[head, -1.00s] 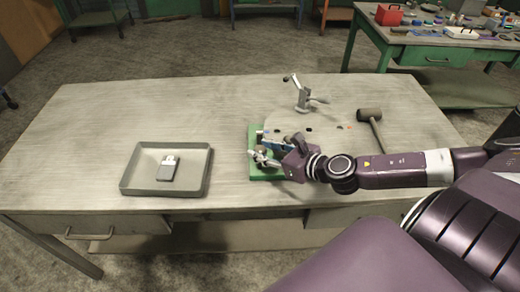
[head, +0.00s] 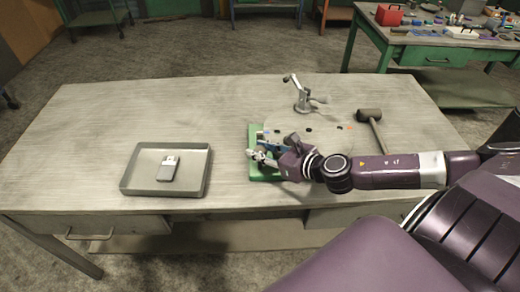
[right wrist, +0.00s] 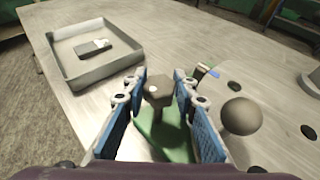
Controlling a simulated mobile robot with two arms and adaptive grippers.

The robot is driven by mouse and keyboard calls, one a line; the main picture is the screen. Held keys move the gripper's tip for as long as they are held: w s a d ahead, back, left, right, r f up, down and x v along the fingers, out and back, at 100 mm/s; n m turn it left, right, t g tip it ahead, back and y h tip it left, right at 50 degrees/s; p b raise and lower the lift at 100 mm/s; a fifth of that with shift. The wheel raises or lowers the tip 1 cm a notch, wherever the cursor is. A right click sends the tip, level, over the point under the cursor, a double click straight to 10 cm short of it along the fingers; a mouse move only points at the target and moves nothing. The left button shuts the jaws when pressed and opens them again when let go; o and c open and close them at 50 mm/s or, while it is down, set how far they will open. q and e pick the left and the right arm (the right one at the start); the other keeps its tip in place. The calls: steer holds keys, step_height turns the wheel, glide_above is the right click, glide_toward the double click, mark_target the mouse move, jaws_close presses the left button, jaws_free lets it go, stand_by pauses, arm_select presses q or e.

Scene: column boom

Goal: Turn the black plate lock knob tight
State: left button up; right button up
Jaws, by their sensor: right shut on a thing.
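The plate lock knob (right wrist: 158,90) shows dark grey-brown and faceted, with a pale dot on its side, in the right wrist view. It stands above the green base (right wrist: 178,148), which also shows under my right gripper in the head view (head: 258,172). My right gripper (head: 258,154) is shut on the knob, with one blue-padded finger on each side in the right wrist view. In the head view the gripper mostly hides the knob. A round grey plate (head: 315,124) with dark holes lies beside the base. My left gripper is not in view.
A grey crank-like clamp (head: 303,100) stands at the plate's far edge. A mallet (head: 370,115) lies to the right. A grey tray (head: 205,170) holding a small metal piece (head: 169,168) is at left. The table's left and back are clear.

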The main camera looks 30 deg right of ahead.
steer(key=shift+r+p, duration=0.2)
steer(key=shift+p, duration=0.25)
steer(key=m+h+p, duration=0.5)
steer(key=h+p, duration=0.1)
steer(key=p, duration=0.1)
steer(key=shift+a+r+m, duration=0.1)
steer(key=shift+a+m, duration=0.1)
steer(key=shift+m, duration=0.2)
steer(key=m+g+h+p, duration=0.1)
steer(key=m+h+p, duration=0.1)
steer(key=h, duration=0.1)
steer(key=shift+m, duration=0.4)
steer(key=m+g+h+p, duration=0.1)
steer(key=m+g+h, duration=0.1)
steer(key=h, duration=0.1)
steer(key=shift+m+p, duration=0.3)
steer(key=shift+p, duration=0.1)
steer(key=shift+f+m+g+h, duration=0.2)
steer(key=shift+m+g+h, duration=0.6)
steer(key=shift+m+g, duration=0.1)
steer(key=shift+d+m+g+h, duration=0.1)
steer(key=shift+m+g+h, duration=0.6)
steer(key=shift+m+g, duration=0.5)
steer(key=shift+m+g+h, duration=0.5)
steer(key=shift+m+g, duration=0.7)
steer(key=shift+g, duration=0.1)
steer(key=shift+d, duration=0.1)
steer(key=o, duration=0.9)
